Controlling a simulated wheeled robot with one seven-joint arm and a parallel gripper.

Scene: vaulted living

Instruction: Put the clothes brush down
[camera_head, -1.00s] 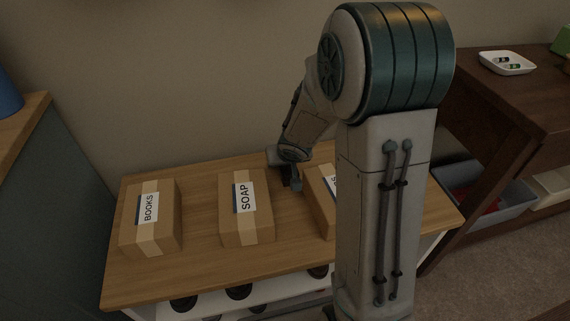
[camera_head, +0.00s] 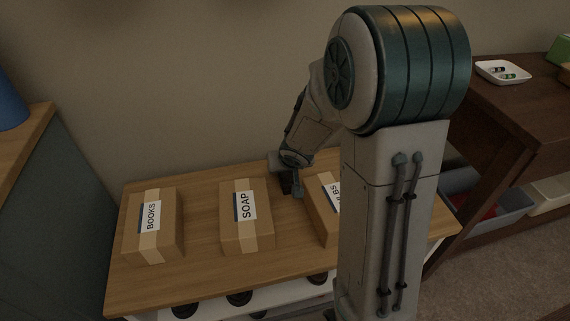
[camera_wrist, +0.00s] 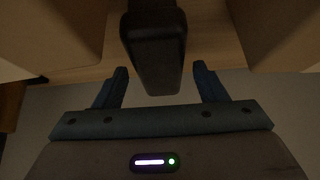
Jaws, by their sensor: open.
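The clothes brush (camera_wrist: 155,45) shows as a dark, blunt-ended shape in the wrist view, between the two fingers of my gripper (camera_wrist: 160,70). The fingers are spread, with a visible gap on each side of it. In the head view my gripper (camera_head: 287,184) is low over the back of the wooden table top (camera_head: 185,276), between the SOAP box and the box to its right. The brush is hard to make out there. I cannot tell whether it rests fully on the table.
Cardboard boxes stand on the table: BOOKS (camera_head: 153,226), SOAP (camera_head: 245,217) and a third (camera_head: 322,210) partly hidden by my arm. Two flank my gripper closely. A dark wooden desk (camera_head: 500,115) at the right bears a white tray (camera_head: 503,73). Bare table lies between BOOKS and SOAP.

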